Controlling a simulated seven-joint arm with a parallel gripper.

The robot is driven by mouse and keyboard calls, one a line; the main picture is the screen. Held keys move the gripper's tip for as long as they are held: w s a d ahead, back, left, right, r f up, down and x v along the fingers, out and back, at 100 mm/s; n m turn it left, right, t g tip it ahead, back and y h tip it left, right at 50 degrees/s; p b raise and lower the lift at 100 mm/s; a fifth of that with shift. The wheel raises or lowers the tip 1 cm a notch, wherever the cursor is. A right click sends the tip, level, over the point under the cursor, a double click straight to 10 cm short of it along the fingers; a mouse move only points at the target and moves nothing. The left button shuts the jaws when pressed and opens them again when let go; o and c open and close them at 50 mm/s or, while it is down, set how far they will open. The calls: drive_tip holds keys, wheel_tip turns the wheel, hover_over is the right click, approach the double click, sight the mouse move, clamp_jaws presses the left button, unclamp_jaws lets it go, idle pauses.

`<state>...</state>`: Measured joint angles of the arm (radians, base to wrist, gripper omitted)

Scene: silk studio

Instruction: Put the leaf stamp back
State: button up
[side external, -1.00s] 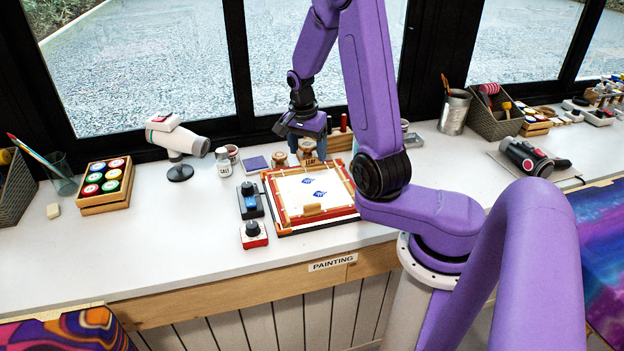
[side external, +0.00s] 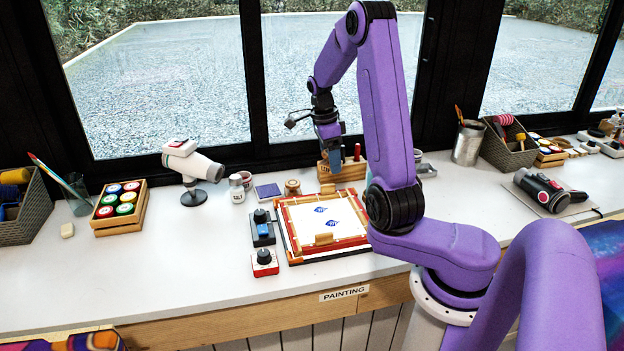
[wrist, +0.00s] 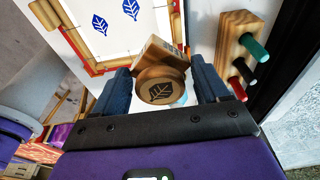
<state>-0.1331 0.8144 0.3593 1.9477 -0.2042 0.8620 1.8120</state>
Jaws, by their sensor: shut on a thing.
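My gripper (side external: 327,150) is shut on the leaf stamp, whose round wooden top with a dark leaf mark (wrist: 160,91) sits between the two blue fingers in the wrist view. The stamp's wooden block shows below my fingers in the side view (side external: 325,169), beside the left part of the wooden peg rack (side external: 352,173). I cannot tell whether the stamp touches the counter. The framed printing screen (side external: 345,232) lies in front, with two blue leaf prints on its white sheet (wrist: 112,40).
Another round wooden stamp (side external: 292,187) stands left of mine, beside a blue-purple pad (side external: 268,191). The rack holds coloured pegs, seen in the wrist view (wrist: 240,75). Two black-knobbed devices (side external: 264,262) stand left of the screen. The front counter strip is clear.

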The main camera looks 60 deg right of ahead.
drive_tip(key=shift+w+d+f, duration=0.85)
drive_tip(key=shift+w+f, duration=0.55)
drive_tip(key=shift+w, duration=0.05)
drive_tip(key=shift+w+d+f, duration=0.8)
drive_tip(key=shift+w+f, duration=0.6)
drive_tip(key=shift+w, duration=0.1)
drive_tip(key=shift+w+d+f, duration=0.85)
drive_tip(key=shift+w+f, duration=0.55)
drive_tip(key=shift+w, duration=0.05)
drive_tip(key=shift+f, duration=1.45)
drive_tip(key=shift+f, duration=0.6)
drive_tip(key=o, duration=0.5)
drive_tip(key=shift+o, duration=0.3)
